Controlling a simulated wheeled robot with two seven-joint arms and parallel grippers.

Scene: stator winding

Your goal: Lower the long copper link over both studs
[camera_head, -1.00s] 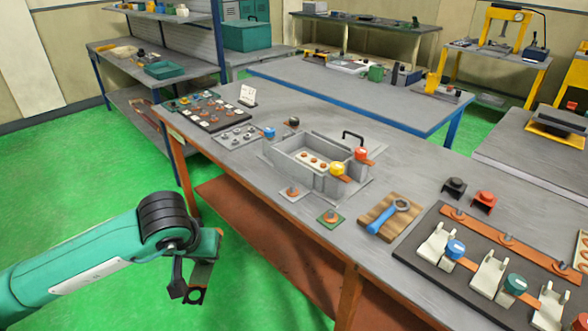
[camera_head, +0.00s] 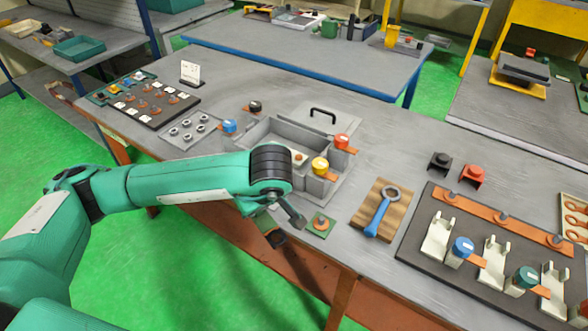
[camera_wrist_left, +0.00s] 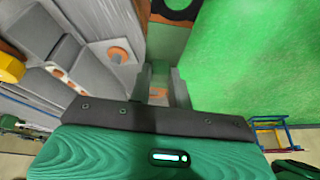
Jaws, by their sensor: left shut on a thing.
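My left gripper (camera_head: 271,226) hangs at the front edge of the workbench, beside a green pad with a copper stud (camera_head: 321,223). The strip is mostly hidden in the head view. The strip is apart from the studs. My right gripper is out of view.
A grey open box (camera_head: 262,132) with yellow (camera_head: 320,166) and red (camera_head: 342,141) caps stands behind my forearm. A blue wrench (camera_head: 380,215) lies on a wooden block to the right. A dark board with a copper bar (camera_head: 500,218) is farther right.

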